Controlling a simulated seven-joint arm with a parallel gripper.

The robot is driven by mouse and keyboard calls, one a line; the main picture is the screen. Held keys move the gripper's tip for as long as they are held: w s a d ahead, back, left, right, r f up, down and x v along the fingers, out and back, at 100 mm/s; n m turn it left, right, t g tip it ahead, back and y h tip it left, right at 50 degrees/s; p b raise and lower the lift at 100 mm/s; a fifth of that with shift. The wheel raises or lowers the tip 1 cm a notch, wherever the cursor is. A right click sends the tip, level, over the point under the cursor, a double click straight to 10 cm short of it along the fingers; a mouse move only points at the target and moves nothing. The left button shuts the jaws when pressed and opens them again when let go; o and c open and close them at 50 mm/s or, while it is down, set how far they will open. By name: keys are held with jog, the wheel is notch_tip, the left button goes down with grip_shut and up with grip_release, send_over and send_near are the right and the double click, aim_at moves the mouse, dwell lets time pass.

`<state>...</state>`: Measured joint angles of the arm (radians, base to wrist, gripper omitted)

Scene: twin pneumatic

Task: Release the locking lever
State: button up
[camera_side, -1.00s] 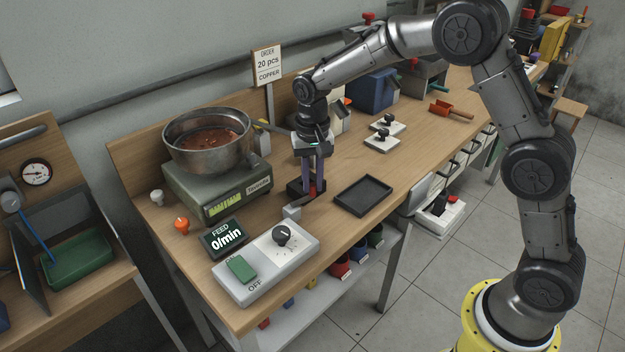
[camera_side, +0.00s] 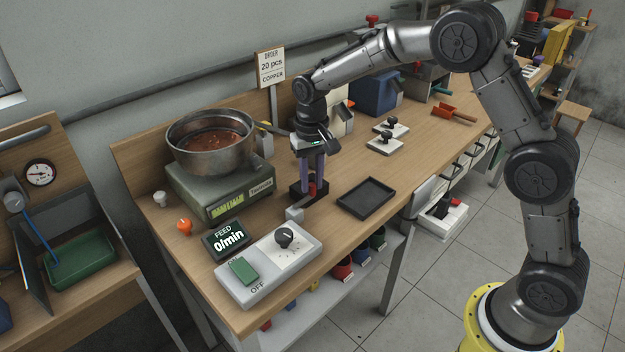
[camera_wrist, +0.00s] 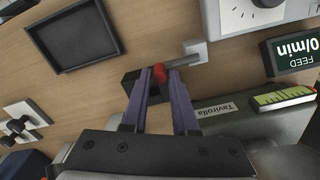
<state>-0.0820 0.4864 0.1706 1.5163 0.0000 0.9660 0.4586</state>
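The locking lever (camera_wrist: 190,61) is a grey bar with a red knob (camera_wrist: 159,69) at its end. It lies between a small light grey block (camera_side: 295,214) and a dark base (camera_wrist: 130,86). My gripper (camera_wrist: 161,72) points down at the knob with one purple finger on each side. The knob fills the gap between the fingertips, so the gripper looks shut on it. In the side view, red shows between and below the fingers of my gripper (camera_side: 313,190). The fingers hide part of the lever and base.
A metal bowl (camera_side: 211,155) on a green-grey feeder (camera_side: 214,193) stands left. In front are the 0/min display (camera_side: 226,238) and a white control box (camera_side: 268,264) with green switch and black dial. A black tray (camera_side: 367,198) lies right of my gripper. White plates with black knobs lie behind.

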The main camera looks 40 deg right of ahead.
aim_at(312, 184)
jog(key=o, duration=0.3)
notch_tip(312, 184, up, 14)
dwell(0.6)
jog(key=shift+f, duration=0.1)
